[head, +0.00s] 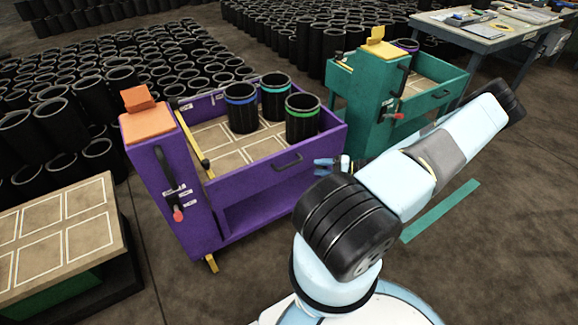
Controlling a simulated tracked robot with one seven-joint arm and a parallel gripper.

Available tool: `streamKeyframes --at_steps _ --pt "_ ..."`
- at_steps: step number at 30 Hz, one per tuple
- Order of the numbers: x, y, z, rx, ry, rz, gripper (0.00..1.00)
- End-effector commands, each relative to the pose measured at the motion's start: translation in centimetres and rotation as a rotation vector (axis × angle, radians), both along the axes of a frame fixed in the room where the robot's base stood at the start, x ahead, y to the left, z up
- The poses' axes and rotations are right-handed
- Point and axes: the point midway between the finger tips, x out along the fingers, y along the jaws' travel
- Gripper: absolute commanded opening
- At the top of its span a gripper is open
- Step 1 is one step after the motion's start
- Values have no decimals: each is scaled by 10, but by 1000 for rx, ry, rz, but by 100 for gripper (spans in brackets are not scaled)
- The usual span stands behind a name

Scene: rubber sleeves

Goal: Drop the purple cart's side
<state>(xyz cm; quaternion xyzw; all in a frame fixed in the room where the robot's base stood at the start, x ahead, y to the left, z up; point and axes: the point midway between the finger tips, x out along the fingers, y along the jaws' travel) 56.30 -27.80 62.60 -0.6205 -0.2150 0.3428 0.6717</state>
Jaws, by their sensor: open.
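The purple cart (182,222) stands left of centre. Its near side panel (250,182) is upright, with a black handle (286,162) on it. A black lever with a red knob (178,214) is on the cart's end post, under an orange top (138,109). A yellow bar (190,131) runs along the bed's left edge. Three black sleeves stand in the bed, banded blue (241,112), light blue (275,97) and green (302,120). My gripper (318,164) is open and empty, right of the handle near the panel's right end; contact cannot be told.
A teal cart (372,115) stands behind my arm with its own red-knobbed lever (397,116). A marked table (65,228) is at the lower left. Many black sleeves (60,110) fill the back left. A workbench (490,38) is at the upper right. Floor before the purple cart is clear.

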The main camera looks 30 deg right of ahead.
Motion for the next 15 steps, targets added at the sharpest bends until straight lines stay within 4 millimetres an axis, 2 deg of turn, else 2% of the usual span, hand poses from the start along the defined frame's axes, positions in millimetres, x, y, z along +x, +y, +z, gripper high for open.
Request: streamKeyframes --at_steps 15 --pt "58 65 -12 2 1 3 40"
